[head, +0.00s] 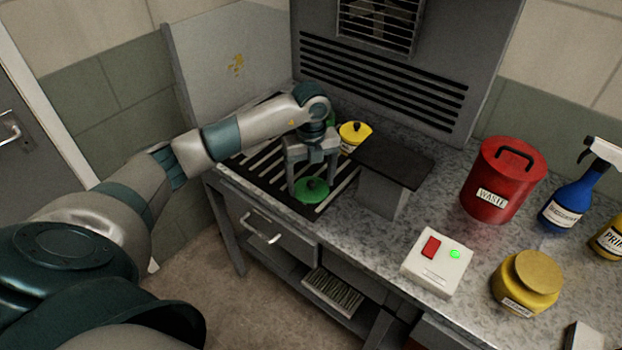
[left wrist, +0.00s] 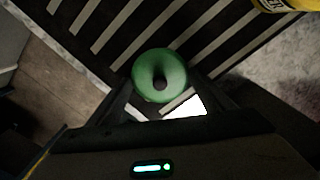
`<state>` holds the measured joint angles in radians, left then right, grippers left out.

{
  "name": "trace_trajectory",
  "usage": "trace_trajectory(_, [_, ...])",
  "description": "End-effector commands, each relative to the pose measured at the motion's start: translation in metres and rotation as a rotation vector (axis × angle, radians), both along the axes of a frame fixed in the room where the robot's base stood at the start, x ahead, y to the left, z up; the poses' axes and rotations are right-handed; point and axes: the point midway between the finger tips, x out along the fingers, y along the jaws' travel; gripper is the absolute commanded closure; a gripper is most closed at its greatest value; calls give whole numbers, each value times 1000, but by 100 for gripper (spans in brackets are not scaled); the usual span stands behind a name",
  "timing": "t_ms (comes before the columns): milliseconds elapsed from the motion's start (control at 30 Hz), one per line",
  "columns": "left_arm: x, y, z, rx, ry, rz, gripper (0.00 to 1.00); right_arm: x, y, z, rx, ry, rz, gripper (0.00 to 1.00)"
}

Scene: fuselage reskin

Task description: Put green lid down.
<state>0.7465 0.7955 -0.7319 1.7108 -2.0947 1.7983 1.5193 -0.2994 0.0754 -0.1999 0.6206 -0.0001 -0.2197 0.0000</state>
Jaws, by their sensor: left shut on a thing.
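The green lid (head: 311,190) is a round disc with a dark knob, at the front of the slatted black grate on the bench. My left gripper (head: 311,184) points down over it and is shut on it. In the left wrist view the lid (left wrist: 160,72) sits between the fingertips (left wrist: 160,88), with the slats behind it. I cannot tell whether the lid touches the slats. A bit of another green thing (head: 331,118) shows behind the gripper, mostly hidden. My right gripper is not in view.
A yellow pot with a lid (head: 354,134) stands behind the gripper. A dark plate on a grey block (head: 390,165) is close on the right. Further right are a red waste bin (head: 503,178), a switch box (head: 437,262), a yellow jar (head: 526,282) and a blue spray bottle (head: 572,200).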

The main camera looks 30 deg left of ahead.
Motion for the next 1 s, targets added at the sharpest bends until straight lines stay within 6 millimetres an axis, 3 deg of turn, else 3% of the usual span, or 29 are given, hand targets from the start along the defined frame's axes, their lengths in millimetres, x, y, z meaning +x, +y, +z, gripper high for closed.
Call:
trace_trajectory(67, [0,0,-3,0,0,0,48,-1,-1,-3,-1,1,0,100])
trace_trajectory(100, [0,0,-2,0,0,0,21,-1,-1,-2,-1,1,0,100])
trace_trajectory(167, [0,0,-2,0,0,0,7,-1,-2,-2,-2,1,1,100])
trace_trajectory(667, [1,0,4,0,-2,-1,7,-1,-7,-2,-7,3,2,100])
trace_trajectory(1000, [1,0,50,1,-6,-1,7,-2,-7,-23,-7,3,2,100])
